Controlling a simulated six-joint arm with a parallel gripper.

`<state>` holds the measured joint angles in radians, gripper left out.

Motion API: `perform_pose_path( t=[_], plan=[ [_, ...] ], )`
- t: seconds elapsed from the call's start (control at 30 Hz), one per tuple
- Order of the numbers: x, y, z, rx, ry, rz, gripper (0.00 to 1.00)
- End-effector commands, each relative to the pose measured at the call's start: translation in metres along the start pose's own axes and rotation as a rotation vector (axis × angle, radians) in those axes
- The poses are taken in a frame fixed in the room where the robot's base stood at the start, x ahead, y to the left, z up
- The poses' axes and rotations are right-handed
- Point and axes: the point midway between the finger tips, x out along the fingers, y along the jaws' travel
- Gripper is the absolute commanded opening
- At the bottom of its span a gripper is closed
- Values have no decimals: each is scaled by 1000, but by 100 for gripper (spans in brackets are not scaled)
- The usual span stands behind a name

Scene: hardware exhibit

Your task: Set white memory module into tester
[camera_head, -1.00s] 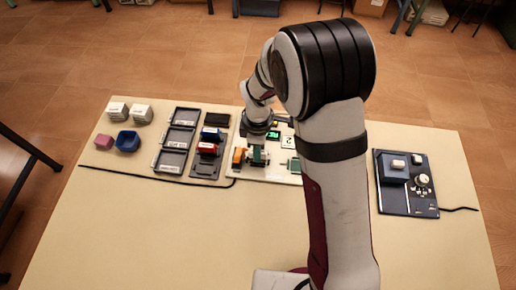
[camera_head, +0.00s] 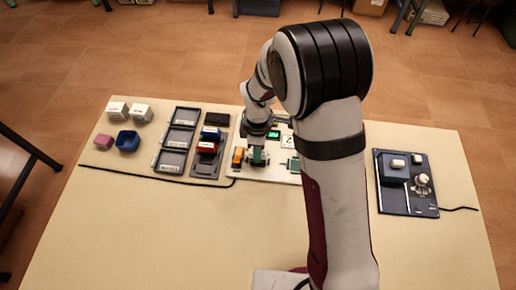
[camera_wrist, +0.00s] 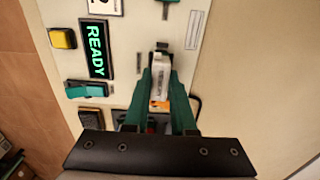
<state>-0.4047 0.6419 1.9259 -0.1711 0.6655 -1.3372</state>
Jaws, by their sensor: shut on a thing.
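The white memory module (camera_wrist: 159,78) is between the green fingers of my gripper (camera_wrist: 161,74) in the wrist view, and the gripper is shut on it. The tester is a white board (camera_wrist: 128,35) with a lit green READY display (camera_wrist: 96,50). A dark slot-like part (camera_wrist: 162,46) shows just beyond the module's tip; I cannot tell whether the module touches the tester. In the head view my gripper (camera_head: 258,156) is low over the tester board (camera_head: 275,177), and the module is hidden.
The tester carries a yellow button (camera_wrist: 62,38) and a teal lever (camera_wrist: 87,90). Left of it in the head view are a dark rack with a red module (camera_head: 207,148) and grey trays (camera_head: 171,160). A dark fixture (camera_head: 407,200) stands right. The table's front is clear.

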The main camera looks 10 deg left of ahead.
Motion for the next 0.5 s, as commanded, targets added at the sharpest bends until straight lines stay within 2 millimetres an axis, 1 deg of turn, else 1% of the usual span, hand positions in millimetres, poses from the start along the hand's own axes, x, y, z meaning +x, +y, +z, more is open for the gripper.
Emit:
perform_pose_path(
  t=[0.5],
  plan=[
    [6, 0, 0, 0, 0, -1, 0]
  ],
)
